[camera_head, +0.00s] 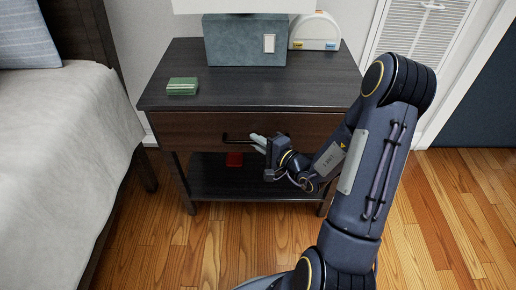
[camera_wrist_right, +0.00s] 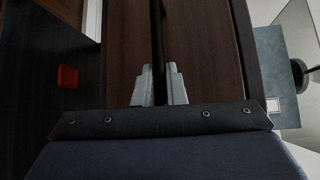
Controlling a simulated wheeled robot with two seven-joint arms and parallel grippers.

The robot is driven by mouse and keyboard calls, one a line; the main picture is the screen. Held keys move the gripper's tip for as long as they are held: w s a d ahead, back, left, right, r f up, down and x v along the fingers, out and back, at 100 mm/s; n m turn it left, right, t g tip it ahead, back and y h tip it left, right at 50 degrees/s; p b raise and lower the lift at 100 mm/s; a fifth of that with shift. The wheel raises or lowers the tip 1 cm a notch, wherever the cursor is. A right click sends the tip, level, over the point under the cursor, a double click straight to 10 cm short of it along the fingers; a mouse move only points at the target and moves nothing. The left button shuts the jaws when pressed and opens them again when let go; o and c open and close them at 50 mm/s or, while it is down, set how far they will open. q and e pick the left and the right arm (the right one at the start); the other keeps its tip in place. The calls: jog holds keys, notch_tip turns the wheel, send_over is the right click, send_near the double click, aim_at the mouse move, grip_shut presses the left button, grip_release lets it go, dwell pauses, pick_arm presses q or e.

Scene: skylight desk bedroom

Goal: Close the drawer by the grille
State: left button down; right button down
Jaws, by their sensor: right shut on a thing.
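The drawer (camera_head: 190,131) has a dark brown wooden front and sits under the top of a dark nightstand (camera_head: 330,85). The white louvred grille (camera_head: 425,28) is on the wall at the upper right. A thin black bar handle (camera_head: 232,140) crosses the drawer front. My right gripper (camera_head: 258,141) is shut on this handle, partly hiding its right part. In the wrist view the two grey fingertips (camera_wrist_right: 159,88) lie either side of the dark handle bar (camera_wrist_right: 157,35). The drawer front looks about flush with the nightstand; any small gap cannot be told. My left gripper is not in view.
On the nightstand stand a green block (camera_head: 182,86), a blue-grey lamp base (camera_head: 230,42) and a white rounded object (camera_head: 316,32). A red item (camera_head: 234,159) is on the lower shelf. A bed (camera_head: 60,150) is at the left. Wooden floor (camera_head: 230,245) is clear in front.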

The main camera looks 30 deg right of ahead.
jog(key=shift+w+d, duration=0.55)
jog(key=shift+w, duration=0.15)
jog(key=c, duration=1.8)
grip_release()
jog(key=shift+w, duration=0.1)
jog(key=shift+o, duration=0.2)
jog(key=p+v, duration=0.1)
jog(key=v, duration=0.7)
